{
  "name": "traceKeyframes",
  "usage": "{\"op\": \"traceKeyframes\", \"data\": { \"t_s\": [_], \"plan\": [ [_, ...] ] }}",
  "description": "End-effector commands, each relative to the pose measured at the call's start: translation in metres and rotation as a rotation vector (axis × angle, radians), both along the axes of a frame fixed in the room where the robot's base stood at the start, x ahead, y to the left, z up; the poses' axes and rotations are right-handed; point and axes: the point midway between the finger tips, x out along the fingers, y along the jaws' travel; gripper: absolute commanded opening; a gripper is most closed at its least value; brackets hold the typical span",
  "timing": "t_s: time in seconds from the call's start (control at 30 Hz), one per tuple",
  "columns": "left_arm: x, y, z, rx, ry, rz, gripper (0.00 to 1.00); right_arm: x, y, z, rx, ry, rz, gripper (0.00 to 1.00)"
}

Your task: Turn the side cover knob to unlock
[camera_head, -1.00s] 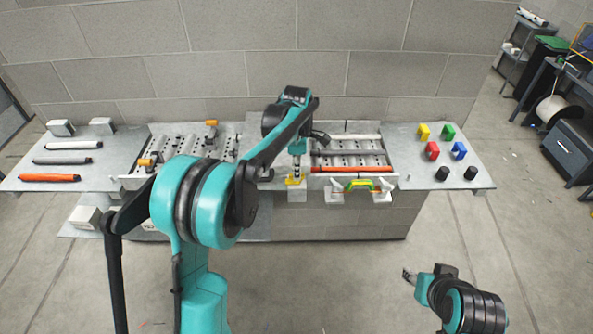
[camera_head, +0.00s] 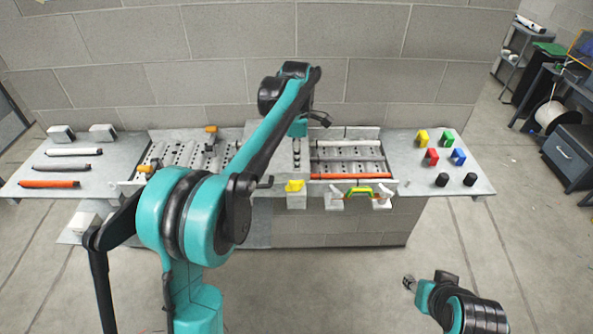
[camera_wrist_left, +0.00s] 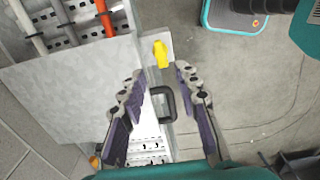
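The yellow knob (camera_head: 294,186) sits on a pale block at the front edge of the bench, beside the grey flat cover (camera_head: 283,162). In the left wrist view the knob (camera_wrist_left: 161,54) lies just ahead of my left gripper (camera_wrist_left: 160,73), apart from its fingertips. The left gripper is open and empty, its two fingers spread. A black handle (camera_wrist_left: 170,104) shows between the fingers, below them as far as I can tell. In the head view the left fingers do not show clearly. My right gripper (camera_head: 409,283) hangs low at the right, away from the bench; its opening is too small to judge.
To the right of the cover is a tray with an orange rod (camera_head: 350,176). A green-yellow handle (camera_head: 359,191) and white clips are at its front. Coloured blocks (camera_head: 432,156) and black caps (camera_head: 442,180) stand at the right. Rods (camera_head: 49,184) lie at the left.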

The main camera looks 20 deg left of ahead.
Motion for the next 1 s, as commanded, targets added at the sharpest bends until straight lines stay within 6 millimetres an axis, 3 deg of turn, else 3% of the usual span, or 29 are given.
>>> {"op": "traceKeyframes", "data": {
  "t_s": [0.1,0.33,0.8,1.0],
  "plan": [
    [0.000,0.000,0.021,0.000,0.000,0.000,0.32,0.000,0.000,0.000,0.000,0.000,0.000,0.40],
    [0.000,0.000,0.038,0.000,0.000,0.000,0.32,0.000,0.000,0.000,0.000,0.000,0.000,0.40],
    [-0.001,0.000,0.038,0.000,-0.003,-0.009,0.32,0.000,0.000,-0.002,0.000,0.000,0.000,0.40],
    [-0.032,0.000,0.017,0.008,-0.074,-0.219,0.32,0.000,0.000,-0.034,0.000,0.000,0.000,0.40]
  ]
}}
